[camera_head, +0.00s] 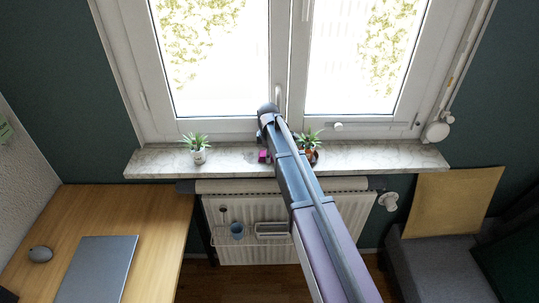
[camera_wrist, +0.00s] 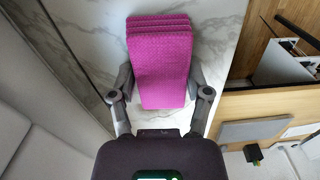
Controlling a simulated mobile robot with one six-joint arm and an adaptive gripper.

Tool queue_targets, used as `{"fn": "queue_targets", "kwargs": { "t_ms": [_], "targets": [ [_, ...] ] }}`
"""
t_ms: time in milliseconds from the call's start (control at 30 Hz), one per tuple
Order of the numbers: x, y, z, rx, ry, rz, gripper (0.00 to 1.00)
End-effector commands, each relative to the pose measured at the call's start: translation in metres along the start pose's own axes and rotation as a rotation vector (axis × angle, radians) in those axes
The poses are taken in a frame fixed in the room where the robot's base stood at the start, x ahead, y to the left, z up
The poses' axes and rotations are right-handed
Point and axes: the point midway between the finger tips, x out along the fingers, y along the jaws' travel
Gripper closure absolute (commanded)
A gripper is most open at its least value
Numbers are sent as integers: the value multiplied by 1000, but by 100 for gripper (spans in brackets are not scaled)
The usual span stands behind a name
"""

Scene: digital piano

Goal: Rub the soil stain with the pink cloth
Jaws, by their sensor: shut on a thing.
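The pink cloth (camera_wrist: 160,60) is a folded, textured stack between the two fingers of my gripper (camera_wrist: 160,82) in the wrist view. My gripper is shut on it, over the white marble windowsill (camera_wrist: 215,30). In the head view a small part of the pink cloth (camera_head: 263,156) shows at the middle of the sill (camera_head: 360,160), left of my arm. I cannot tell whether the cloth touches the sill.
A potted plant (camera_head: 198,149) stands on the left of the sill. Another plant (camera_head: 312,147) stands just right of my arm, partly hidden by it. The window (camera_head: 290,60) rises behind. A radiator (camera_head: 240,200) is below, with a desk (camera_head: 150,225) at left.

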Motion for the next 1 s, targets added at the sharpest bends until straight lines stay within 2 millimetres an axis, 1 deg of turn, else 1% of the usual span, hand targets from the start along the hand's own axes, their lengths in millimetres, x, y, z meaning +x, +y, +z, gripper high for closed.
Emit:
{"fn": "queue_targets", "kwargs": {
  "t_ms": [33, 433, 1000],
  "targets": [
    [0, 0, -5, -3, 3, -1, 75],
    [-1, -1, -29, -2, 3, 1, 75],
    [-2, -2, -34, -1, 2, 1, 75]
  ]
}}
